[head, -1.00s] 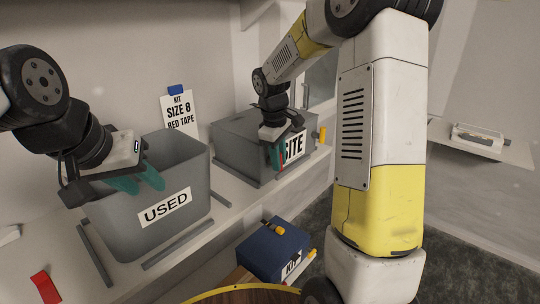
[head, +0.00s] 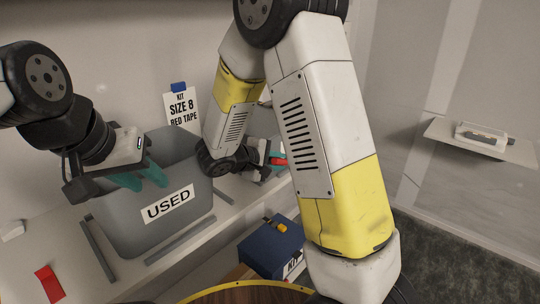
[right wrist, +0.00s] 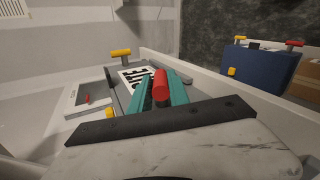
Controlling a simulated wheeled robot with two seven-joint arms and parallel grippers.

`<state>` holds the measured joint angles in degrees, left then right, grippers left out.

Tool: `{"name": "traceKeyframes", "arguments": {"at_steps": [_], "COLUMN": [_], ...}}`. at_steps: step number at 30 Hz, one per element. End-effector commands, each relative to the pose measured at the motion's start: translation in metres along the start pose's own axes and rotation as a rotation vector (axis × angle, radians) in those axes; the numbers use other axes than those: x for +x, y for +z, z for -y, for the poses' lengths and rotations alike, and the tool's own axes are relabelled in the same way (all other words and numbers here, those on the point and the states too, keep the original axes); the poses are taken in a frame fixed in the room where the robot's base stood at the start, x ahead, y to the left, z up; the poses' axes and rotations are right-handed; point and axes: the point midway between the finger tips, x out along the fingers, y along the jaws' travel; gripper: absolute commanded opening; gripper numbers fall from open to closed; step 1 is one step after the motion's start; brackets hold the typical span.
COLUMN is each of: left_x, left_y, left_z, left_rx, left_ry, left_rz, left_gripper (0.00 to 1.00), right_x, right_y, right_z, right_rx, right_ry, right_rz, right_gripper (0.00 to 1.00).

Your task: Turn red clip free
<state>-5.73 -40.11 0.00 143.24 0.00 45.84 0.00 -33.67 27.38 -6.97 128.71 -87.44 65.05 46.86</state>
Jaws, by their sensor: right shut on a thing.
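The red clip (right wrist: 160,84) is a short red cylinder, seen between the teal fingers of my right gripper (right wrist: 163,92) in the right wrist view. My right gripper (head: 277,161) is shut on it, at the grey SITE box (right wrist: 117,82). The red clip (head: 279,162) also shows small in the head view, beside my right arm, which hides most of that box. Yellow clips (right wrist: 121,54) show at the box in the wrist view. My left gripper (head: 140,180) hangs empty over the grey USED bin (head: 125,222), its teal fingers apart.
A blue KIT box (head: 268,250) with a yellow clip stands low in front of the shelf. A SIZE 8 RED TAPE card (head: 182,107) stands behind the bin. A red piece (head: 49,284) lies at lower left. A white shelf (head: 470,140) is on the far right.

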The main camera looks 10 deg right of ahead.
Motion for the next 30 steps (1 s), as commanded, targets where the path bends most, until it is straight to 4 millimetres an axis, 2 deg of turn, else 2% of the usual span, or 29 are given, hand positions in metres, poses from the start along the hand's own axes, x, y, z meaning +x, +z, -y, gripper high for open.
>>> {"name": "traceKeyframes", "arguments": {"at_steps": [1, 15, 30], "left_x": [0.0, 0.0, 0.0], "left_y": [0.0, 0.0, 0.0], "left_z": [0.0, 0.0, 0.0], "left_rx": [0.0, 0.0, 0.0], "left_ry": [0.0, 0.0, 0.0], "left_rz": [0.0, 0.0, 0.0], "left_gripper": [0.36, 0.36, 0.36], "right_x": [0.0004, 0.0033, 0.0049], "right_y": [-0.0008, -0.0011, -0.0001], "right_z": [0.006, 0.0114, 0.0126], "right_rx": [-0.014, -0.008, -0.006], "right_ry": [0.037, 0.379, 0.484], "right_rz": [0.008, 0.079, 0.104], "right_gripper": [0.0, 0.0, 0.0]}}
